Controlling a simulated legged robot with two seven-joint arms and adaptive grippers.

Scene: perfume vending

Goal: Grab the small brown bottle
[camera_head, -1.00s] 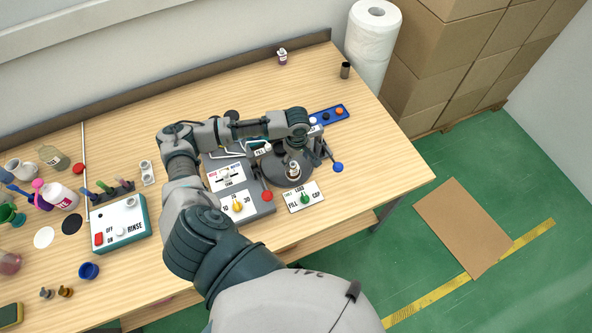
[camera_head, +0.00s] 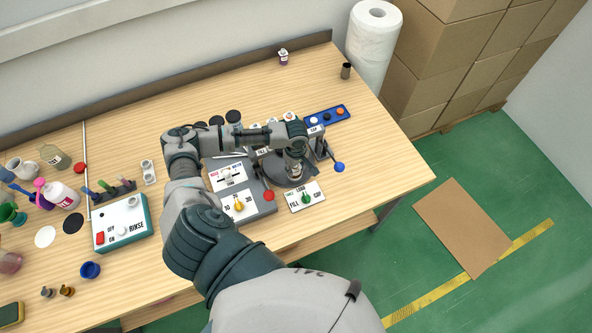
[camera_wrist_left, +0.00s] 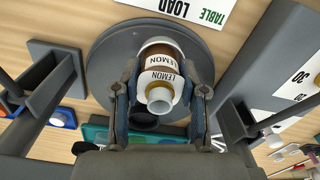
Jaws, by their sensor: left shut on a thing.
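A small brown bottle (camera_wrist_left: 157,58) with a white LEMON label and a pale neck shows in the left wrist view. It stands on a round dark turntable (camera_wrist_left: 101,65). The fingers of my left gripper (camera_wrist_left: 160,88) are on both sides of the bottle and shut on it. In the head view my left gripper (camera_head: 296,151) is low over the turntable (camera_head: 268,168), and the bottle is largely hidden by it. My right gripper is in neither view.
A LOAD/FILL/CAP dial panel (camera_head: 305,197) is in front of the turntable. A lever with a blue ball (camera_head: 340,167) stands to its right and a red ball (camera_head: 268,196) to its left. A blue button tray (camera_head: 327,117) lies behind. The table's right end is mostly clear.

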